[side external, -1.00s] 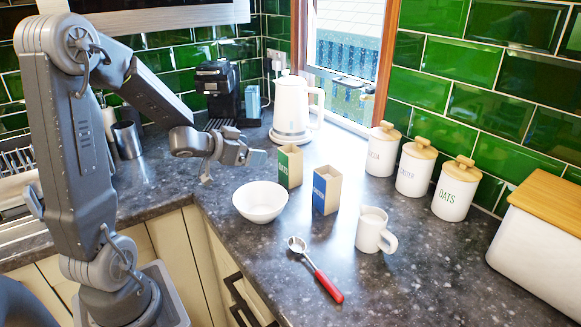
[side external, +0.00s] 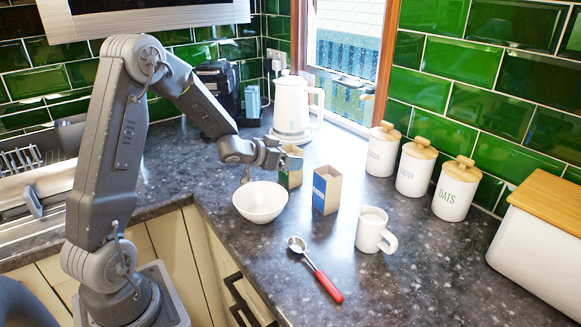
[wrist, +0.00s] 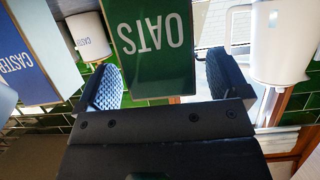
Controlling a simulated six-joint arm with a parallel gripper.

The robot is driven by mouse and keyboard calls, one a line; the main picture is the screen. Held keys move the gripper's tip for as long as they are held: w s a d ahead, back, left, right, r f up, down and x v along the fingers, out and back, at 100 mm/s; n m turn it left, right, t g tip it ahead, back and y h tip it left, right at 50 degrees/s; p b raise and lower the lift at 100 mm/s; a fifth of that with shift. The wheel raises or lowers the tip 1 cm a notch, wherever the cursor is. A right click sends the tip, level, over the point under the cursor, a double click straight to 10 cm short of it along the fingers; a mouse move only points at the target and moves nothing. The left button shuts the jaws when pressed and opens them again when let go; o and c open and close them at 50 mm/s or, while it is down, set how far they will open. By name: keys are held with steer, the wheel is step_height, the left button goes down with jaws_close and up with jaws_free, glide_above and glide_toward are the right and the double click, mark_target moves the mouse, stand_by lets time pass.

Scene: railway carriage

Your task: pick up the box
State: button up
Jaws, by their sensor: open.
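A green box (side external: 291,169) marked OATS stands upright on the dark worktop behind the white bowl. It also shows in the wrist view (wrist: 153,45), upside down, in line with the gap between my fingers. My gripper (side external: 279,158) is open and close to the box, on its left side in the side view. In the wrist view, my gripper (wrist: 166,82) has one finger at each side of the box; I cannot tell whether either touches it. A blue box (side external: 326,190) stands to the right and nearer the camera; in the wrist view it (wrist: 38,55) is at left.
A white bowl (side external: 260,203) sits just below my gripper. A white kettle (side external: 292,108) is behind the boxes. A white jug (side external: 371,231), a red-handled scoop (side external: 318,272) and lidded canisters (side external: 414,168) stand or lie rightward.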

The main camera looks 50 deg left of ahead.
steer(key=shift+x, duration=1)
steer(key=c, duration=1.1)
